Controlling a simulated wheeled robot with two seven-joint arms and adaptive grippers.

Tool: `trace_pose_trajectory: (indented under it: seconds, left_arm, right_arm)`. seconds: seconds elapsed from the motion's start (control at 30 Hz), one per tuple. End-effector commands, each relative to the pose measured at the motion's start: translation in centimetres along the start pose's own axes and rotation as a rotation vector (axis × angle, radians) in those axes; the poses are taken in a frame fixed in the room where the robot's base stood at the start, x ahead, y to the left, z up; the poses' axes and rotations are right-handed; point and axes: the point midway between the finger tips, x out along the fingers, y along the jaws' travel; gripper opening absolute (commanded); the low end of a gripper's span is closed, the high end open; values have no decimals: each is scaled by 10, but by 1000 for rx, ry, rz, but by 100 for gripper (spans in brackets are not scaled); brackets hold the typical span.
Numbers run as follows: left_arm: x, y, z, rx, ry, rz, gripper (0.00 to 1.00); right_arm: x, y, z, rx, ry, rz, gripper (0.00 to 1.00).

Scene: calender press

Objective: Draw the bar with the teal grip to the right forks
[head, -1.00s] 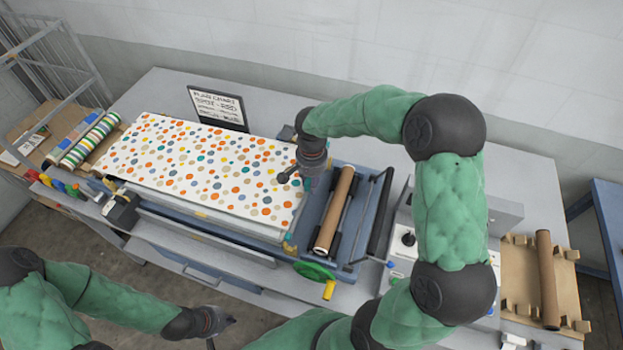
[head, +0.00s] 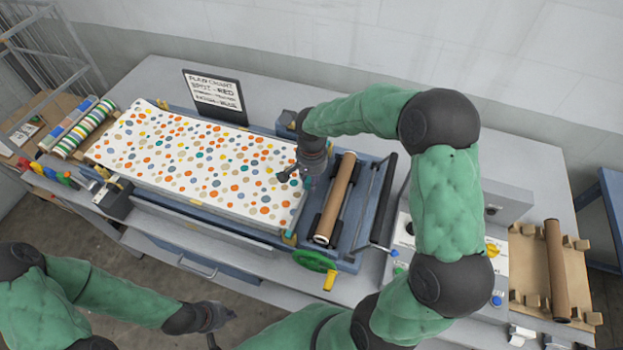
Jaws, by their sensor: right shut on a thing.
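A white sheet with coloured dots (head: 200,165) lies flat over the long bed of the press. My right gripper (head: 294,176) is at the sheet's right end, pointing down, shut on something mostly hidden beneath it. A small teal patch (head: 307,182) shows beside its fingers and looks like the teal grip. The rest of the bar is hidden or cannot be told from the sheet's edge. I cannot clearly make out the right forks. My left gripper (head: 222,328) is empty, low in front of the press, its fingers apart.
A brown roll (head: 336,198) lies in dark holders right of the sheet, near a black roller (head: 384,200) and a green handwheel (head: 314,261). A wooden rack (head: 530,265) holds another brown roll (head: 557,270). A sign (head: 215,97) stands behind the sheet. Striped rolls (head: 83,128) lie at left.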

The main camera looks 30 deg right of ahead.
Motion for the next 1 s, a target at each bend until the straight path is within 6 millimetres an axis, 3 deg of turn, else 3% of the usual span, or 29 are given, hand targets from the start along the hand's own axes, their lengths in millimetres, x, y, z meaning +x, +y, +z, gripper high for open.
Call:
trace_pose_trajectory:
  seconds: [0.83, 0.87, 0.93, 1.0]
  left_arm:
    - [8, -3, 0, 0, 0, 0, 0]
    - [8, -3, 0, 0, 0, 0, 0]
    - [7, -3, 0, 0, 0, 0, 0]
    - [7, -3, 0, 0, 0, 0, 0]
  right_arm:
    - [10, 0, 0, 0, 0, 0, 0]
    - [10, 0, 0, 0, 0, 0, 35]
    - [9, 0, 0, 0, 0, 0, 55]
    - [9, 0, 0, 0, 0, 0, 57]
